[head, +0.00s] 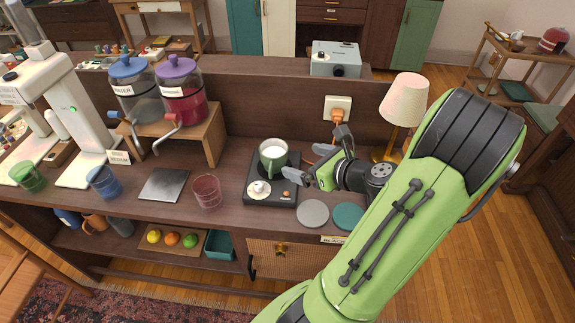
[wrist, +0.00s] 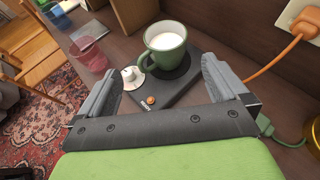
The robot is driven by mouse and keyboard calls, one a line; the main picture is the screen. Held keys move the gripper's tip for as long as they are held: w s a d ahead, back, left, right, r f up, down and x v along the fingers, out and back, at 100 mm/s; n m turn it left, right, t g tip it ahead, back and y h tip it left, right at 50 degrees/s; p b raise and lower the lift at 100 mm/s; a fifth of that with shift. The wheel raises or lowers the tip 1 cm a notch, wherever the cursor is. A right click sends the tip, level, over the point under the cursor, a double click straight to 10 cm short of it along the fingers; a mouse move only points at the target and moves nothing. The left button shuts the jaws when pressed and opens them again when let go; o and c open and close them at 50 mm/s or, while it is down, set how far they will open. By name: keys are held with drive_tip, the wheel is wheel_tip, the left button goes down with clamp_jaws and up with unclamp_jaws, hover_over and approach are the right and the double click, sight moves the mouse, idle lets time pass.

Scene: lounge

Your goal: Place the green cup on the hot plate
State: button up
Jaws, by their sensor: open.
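A green cup (head: 272,160) with white liquid in it stands upright on the black hot plate (head: 258,199), towards its back. In the wrist view the green cup (wrist: 164,46) sits on the round dark heating disc of the hot plate (wrist: 150,101), which has a white knob and an orange button. My gripper (head: 309,162) is open and empty, just right of the cup. In the wrist view the cup is ahead of my gripper (wrist: 160,88), beyond the fingertips and apart from them.
A clear reddish cup (head: 207,192) and a grey square plate (head: 163,185) stand left of the hot plate. Grey (head: 313,212) and teal (head: 348,216) discs lie to its right. A lamp (head: 404,100) and an orange plug (head: 338,115) are behind. Drink dispensers (head: 183,91) stand left.

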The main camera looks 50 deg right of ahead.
drive_tip(key=w+a+n+g+y, duration=0.3)
drive_tip(key=a+n+g, duration=0.4)
drive_tip(key=a+n, duration=0.95)
drive_tip(key=s+a+r+n+h, duration=0.1)
drive_tip(key=s+a+r+n, duration=0.3)
drive_tip(key=n, duration=0.5)
drive_tip(key=s+a+r+n+h, duration=0.1)
drive_tip(key=s+a+r+n, duration=0.3)
drive_tip(key=s+n, duration=0.3)
drive_tip(key=a+n, duration=0.1)
drive_tip(key=n, duration=0.2)
drive_tip(key=shift+g+h, duration=0.3)
drive_tip(key=shift+n, duration=0.25)
